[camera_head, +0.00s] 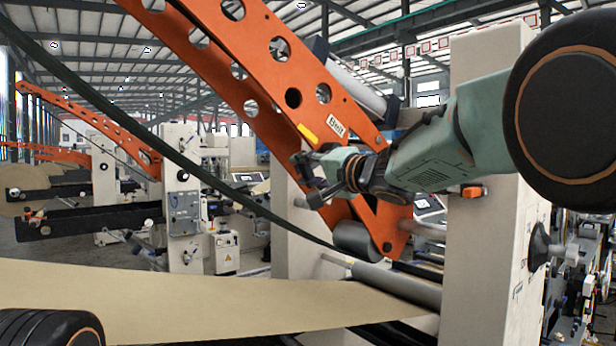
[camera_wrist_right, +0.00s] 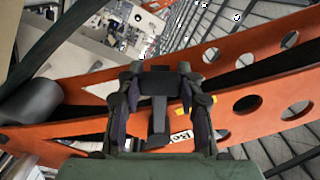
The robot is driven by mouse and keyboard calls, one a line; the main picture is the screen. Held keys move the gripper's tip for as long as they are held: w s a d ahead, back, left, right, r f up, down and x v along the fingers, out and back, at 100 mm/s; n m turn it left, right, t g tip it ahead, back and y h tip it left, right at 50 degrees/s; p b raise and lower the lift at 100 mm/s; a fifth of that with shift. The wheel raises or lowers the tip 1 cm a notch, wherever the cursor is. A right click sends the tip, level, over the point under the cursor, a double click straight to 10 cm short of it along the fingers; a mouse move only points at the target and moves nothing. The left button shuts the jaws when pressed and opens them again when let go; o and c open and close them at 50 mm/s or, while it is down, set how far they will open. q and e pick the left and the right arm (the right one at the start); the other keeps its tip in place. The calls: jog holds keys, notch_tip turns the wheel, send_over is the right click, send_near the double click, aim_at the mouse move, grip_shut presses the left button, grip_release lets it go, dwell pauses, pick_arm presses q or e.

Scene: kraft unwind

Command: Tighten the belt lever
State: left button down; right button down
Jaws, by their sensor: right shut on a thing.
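The belt lever (camera_wrist_right: 159,118) is a dark grey T-shaped piece on the orange perforated arm, seen in the right wrist view. My right gripper (camera_wrist_right: 160,84) has a finger on each side of it and is shut on it. In the head view my right gripper (camera_head: 308,180) is at the orange arm (camera_head: 262,52), just below a white label reading "Belt" (camera_head: 337,123); the lever is mostly hidden there by the fingers. A dark green belt (camera_head: 150,142) runs slantwise from upper left toward the roller. My left gripper is not in view.
A grey roller (camera_head: 357,239) sits at the lower end of the orange arm. Brown kraft paper (camera_head: 170,300) stretches across the lower front. A pale machine column (camera_head: 490,265) stands at right, close to my right arm. More machines stand behind at left.

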jog(key=r+m, duration=0.2)
jog(key=shift+s+a+r+m, duration=0.25)
jog(key=shift+r+m, duration=0.75)
jog(key=shift+m, duration=0.4)
jog(key=c, duration=1.3)
grip_release()
jog(key=o, duration=0.5)
jog(key=shift+d+f, duration=0.1)
jog(key=shift+d, duration=0.05)
jog(key=shift+c, duration=0.2)
jog(key=shift+s+a, duration=0.1)
jog(key=shift+a, duration=0.1)
